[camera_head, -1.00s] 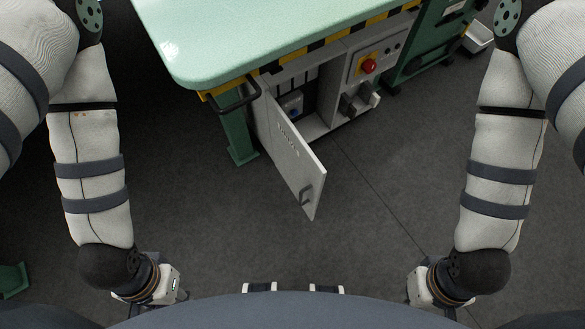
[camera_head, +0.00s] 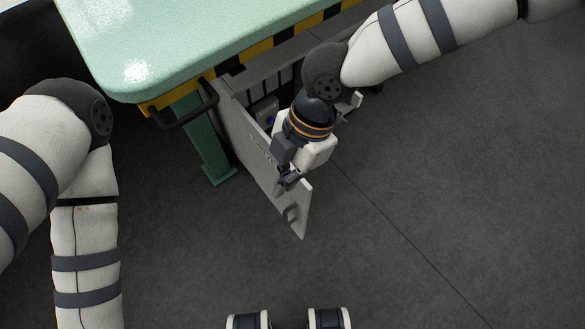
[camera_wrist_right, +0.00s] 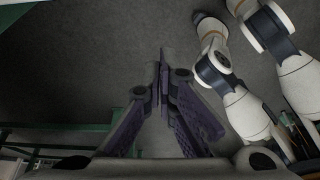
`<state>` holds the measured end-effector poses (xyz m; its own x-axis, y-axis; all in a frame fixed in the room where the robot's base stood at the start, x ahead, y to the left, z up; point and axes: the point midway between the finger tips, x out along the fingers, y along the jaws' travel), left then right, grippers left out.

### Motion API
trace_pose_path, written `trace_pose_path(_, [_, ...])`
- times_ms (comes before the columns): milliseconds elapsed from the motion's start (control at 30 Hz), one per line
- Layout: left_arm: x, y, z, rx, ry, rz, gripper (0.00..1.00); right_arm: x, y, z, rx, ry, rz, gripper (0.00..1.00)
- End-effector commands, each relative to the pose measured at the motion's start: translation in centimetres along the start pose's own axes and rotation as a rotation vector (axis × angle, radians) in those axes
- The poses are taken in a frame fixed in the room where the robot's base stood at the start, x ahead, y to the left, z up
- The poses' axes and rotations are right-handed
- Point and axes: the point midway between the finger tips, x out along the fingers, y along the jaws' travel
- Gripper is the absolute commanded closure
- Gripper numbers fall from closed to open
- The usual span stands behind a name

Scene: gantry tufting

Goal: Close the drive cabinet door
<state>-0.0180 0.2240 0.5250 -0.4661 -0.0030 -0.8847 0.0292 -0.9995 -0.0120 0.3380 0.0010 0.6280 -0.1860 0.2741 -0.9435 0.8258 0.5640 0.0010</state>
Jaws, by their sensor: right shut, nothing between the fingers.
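My right gripper (camera_head: 285,184) is shut and empty, pointing down at the door's top edge near the free end. It covers part of the panel; I cannot tell whether it touches. The shut fingers also show in the right wrist view (camera_wrist_right: 162,80), over floor; the door is not clear there. My left gripper is out of view.
The pale green table top (camera_head: 180,40) with a striped edge overhangs the cabinet. A dark bar handle (camera_head: 188,110) juts from its corner above a green leg (camera_head: 205,145). Dark floor is free in front and to the right.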

Motion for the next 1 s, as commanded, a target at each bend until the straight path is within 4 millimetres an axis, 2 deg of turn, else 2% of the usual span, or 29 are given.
trace_pose_path(33, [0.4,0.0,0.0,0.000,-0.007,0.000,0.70,1.5,-0.2,0.0,-0.001,0.002,-0.007,1.00])
trace_pose_path(233, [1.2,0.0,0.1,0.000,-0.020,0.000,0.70,5.8,-0.2,0.0,-0.003,0.001,-0.006,1.00])
trace_pose_path(400, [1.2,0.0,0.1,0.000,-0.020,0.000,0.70,4.8,-0.1,2.6,0.001,-0.001,-0.001,1.00])
trace_pose_path(500, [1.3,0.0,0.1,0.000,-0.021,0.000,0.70,4.4,-0.1,3.4,-0.002,-0.001,-0.001,1.00])
trace_pose_path(1000, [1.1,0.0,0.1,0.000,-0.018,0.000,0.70,4.1,-0.4,4.0,-0.007,-0.002,-0.003,1.00])
